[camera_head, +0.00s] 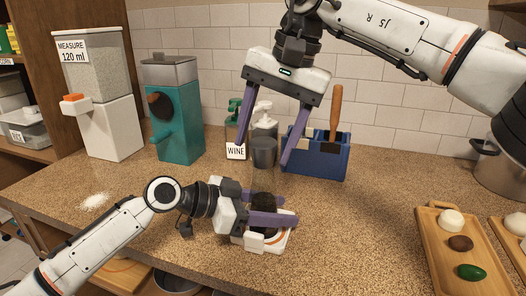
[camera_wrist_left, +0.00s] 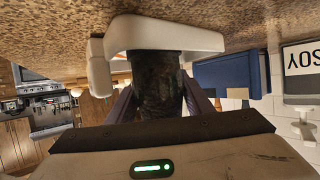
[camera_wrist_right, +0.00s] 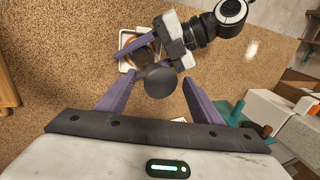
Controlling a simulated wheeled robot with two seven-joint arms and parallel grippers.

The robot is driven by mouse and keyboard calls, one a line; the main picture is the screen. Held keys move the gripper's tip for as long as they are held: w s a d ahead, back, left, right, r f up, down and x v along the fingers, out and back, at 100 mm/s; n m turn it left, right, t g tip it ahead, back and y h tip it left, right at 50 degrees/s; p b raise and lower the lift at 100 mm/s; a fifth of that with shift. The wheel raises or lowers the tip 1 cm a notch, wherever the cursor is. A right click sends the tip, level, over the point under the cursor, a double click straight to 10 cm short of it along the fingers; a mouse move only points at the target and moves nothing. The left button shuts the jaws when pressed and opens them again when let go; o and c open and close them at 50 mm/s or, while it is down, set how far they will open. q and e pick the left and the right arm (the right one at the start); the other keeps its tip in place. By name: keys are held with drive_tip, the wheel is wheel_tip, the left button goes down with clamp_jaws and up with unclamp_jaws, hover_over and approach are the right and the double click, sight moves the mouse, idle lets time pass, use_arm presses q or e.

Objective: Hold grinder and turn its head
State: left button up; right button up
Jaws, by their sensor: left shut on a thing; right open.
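The grinder stands upright on the counter, with a dark lower body (camera_head: 264,203) above a white base (camera_head: 275,243) and a dark grey round head (camera_head: 263,150) at the top. My left gripper (camera_head: 273,208) is shut on the lower body from the left; its fingers flank the dark body (camera_wrist_left: 158,85) in the left wrist view. My right gripper (camera_head: 264,153) points down from above, open, with its fingers on either side of the head. In the right wrist view the head (camera_wrist_right: 160,83) sits between the open fingers; contact cannot be told.
Behind stand a blue caddy (camera_head: 320,158), pump bottles (camera_head: 262,118) with a WINE label, a teal machine (camera_head: 178,120) and a white dispenser (camera_head: 105,125). A wooden board (camera_head: 440,270) with small items is at right. White powder (camera_head: 95,200) lies at left.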

drive_tip(key=shift+x, duration=0.75)
drive_tip(key=c, duration=1.4)
drive_tip(key=m, duration=0.2)
drive_tip(key=m+t, duration=0.1)
drive_tip(key=m, duration=0.2)
drive_tip(key=shift+s+a+h, duration=0.2)
drive_tip(key=shift+a+h, duration=0.05)
drive_tip(key=shift+h, duration=0.05)
drive_tip(key=shift+c, duration=0.2)
drive_tip(key=m+t+h, duration=0.1)
drive_tip(key=m, duration=0.4)
drive_tip(key=shift+s+a, duration=0.1)
drive_tip(key=shift+a, duration=0.05)
drive_tip(key=shift+m+h, duration=0.5)
drive_tip(key=shift+m, duration=0.5)
